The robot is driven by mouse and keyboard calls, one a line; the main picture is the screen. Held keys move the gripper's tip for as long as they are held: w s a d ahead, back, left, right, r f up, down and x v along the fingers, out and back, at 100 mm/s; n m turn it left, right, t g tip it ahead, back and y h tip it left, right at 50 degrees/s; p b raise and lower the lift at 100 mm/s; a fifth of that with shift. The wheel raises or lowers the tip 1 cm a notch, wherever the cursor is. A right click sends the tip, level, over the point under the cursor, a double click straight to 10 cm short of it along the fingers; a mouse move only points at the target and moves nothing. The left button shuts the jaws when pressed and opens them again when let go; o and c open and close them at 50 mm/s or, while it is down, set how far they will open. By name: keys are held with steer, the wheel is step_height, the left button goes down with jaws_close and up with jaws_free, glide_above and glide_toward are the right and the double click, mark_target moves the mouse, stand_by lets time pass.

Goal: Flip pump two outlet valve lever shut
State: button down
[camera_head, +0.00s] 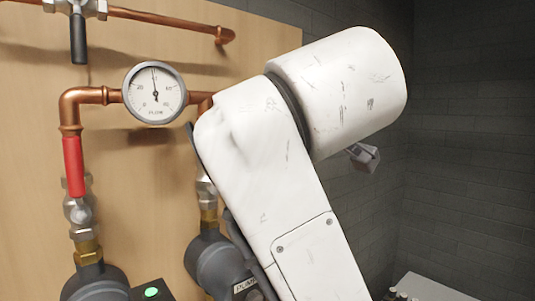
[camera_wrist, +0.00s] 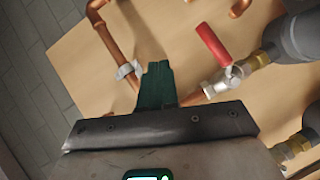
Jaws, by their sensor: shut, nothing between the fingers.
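In the wrist view a red lever (camera_wrist: 213,45) sits on a silver valve (camera_wrist: 222,80) and points across the line of its pipe. My gripper (camera_wrist: 157,68) shows dark green fingers shut together, left of the lever and apart from it in the picture. In the head view another view of a red lever (camera_head: 73,165) lies along the pipe above a silver valve (camera_head: 78,210) at the left. I cannot tell whether both views show the same lever. A pump (camera_head: 212,262) has a label reading "PUMP"; its number is hidden. My arm hides the area in front of it.
A round flow gauge (camera_head: 154,93) sits on the copper pipe (camera_head: 90,96). A black-handled valve (camera_head: 78,35) is at top left. Copper pipes (camera_wrist: 117,40) and pump bodies (camera_wrist: 300,38) crowd the wooden board (camera_wrist: 175,30). A dark brick wall (camera_head: 470,120) stands at right.

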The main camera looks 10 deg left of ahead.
steer(key=s+d+r+b, duration=0.1)
steer(key=s+d+r, duration=0.2)
steer(key=shift+s+d, duration=0.1)
steer(key=shift+f, duration=0.1)
stand_by(0.4)
